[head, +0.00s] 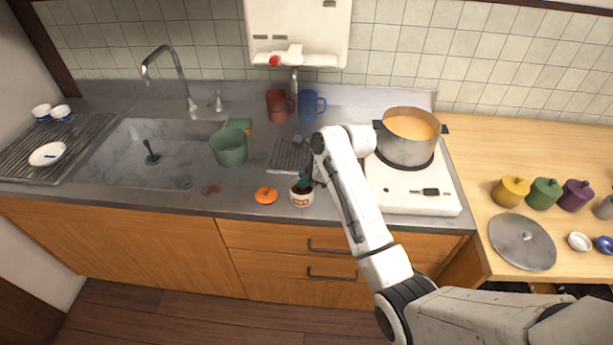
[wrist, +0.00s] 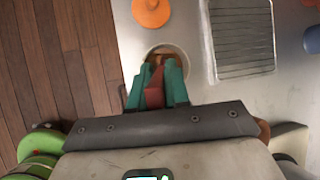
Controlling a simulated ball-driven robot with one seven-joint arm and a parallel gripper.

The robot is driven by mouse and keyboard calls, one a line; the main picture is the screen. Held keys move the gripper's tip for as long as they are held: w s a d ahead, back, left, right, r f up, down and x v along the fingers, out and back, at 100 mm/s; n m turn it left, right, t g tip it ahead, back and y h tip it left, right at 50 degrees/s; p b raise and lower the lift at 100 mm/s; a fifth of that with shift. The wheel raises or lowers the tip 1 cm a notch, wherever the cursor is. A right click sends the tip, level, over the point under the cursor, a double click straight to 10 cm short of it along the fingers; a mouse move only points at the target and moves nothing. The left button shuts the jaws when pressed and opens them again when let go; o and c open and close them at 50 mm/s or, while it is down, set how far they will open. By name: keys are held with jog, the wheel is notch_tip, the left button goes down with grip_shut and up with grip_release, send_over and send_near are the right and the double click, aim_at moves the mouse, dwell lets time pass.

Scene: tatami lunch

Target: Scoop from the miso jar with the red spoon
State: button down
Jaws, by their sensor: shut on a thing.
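The miso jar (head: 301,199) is a small white pot with a red mark, standing open near the counter's front edge. My gripper (head: 304,184) is right above its mouth, pointing down. In the wrist view, the teal fingers of my gripper (wrist: 156,80) are shut on the red spoon (wrist: 155,94). The spoon points toward the jar, whose pale rim (wrist: 186,57) and brown inside show beyond the fingertips. The spoon's lower end is hidden, so I cannot tell how deep it sits. An orange lid (head: 265,195) lies on the counter left of the jar.
A steel pot (head: 408,152) of orange soup stands on the white stove (head: 420,200) to the right. A green container (head: 229,149), red mug (head: 276,106) and blue mug (head: 309,106) stand behind. The sink (head: 120,165) is left. A drain grate (head: 288,157) lies behind the jar.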

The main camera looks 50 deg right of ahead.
jog(key=shift+w+a+p, duration=0.1)
jog(key=shift+p, duration=0.25)
jog(key=shift+s+d, duration=0.2)
jog(key=shift+w+a, duration=0.1)
dwell(0.3)
dwell(0.5)
jog(key=shift+r, duration=4.25)
